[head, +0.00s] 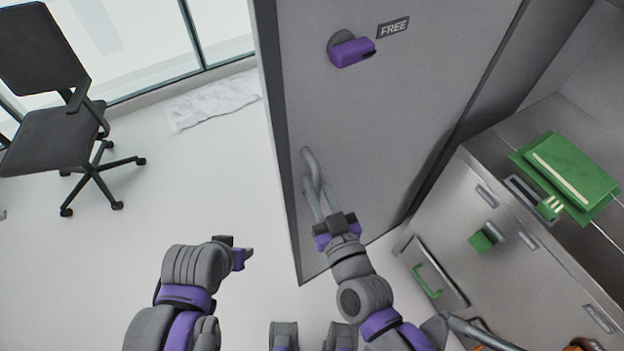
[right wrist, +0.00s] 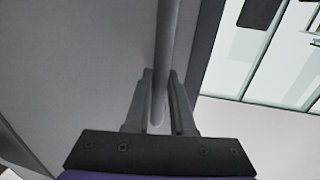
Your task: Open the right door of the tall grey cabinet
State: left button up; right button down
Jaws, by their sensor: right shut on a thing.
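A tall grey cabinet door (head: 385,110) fills the upper middle of the head view, with a dark edge down its left side. Its bar handle (head: 309,162) is upright near that edge. My right gripper (head: 320,192) is shut on the handle. In the right wrist view the handle (right wrist: 168,40) runs between the two fingers of the gripper (right wrist: 160,95). The door carries a purple and grey latch knob (head: 352,51) and a "FREE" label. My left gripper (head: 240,256) is apart from the door, over the floor at lower left; its jaw opening is not clear.
A dark office chair (head: 52,130) stands at far left by the windows. A crumpled white sheet (head: 215,103) lies on the floor. At right, a grey drawer unit (head: 470,205) has a green folder (head: 568,175) on top. Open floor lies left of the door.

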jog(key=shift+s+d, duration=0.15)
jog(key=shift+d, duration=0.05)
dwell(0.3)
jog(key=c, duration=0.8)
grip_release()
pick_arm(q)
jog(key=shift+d, duration=0.1)
pick_arm(e)
jog(key=shift+o, duration=0.2)
pick_arm(q)
jog(key=shift+s, duration=0.15)
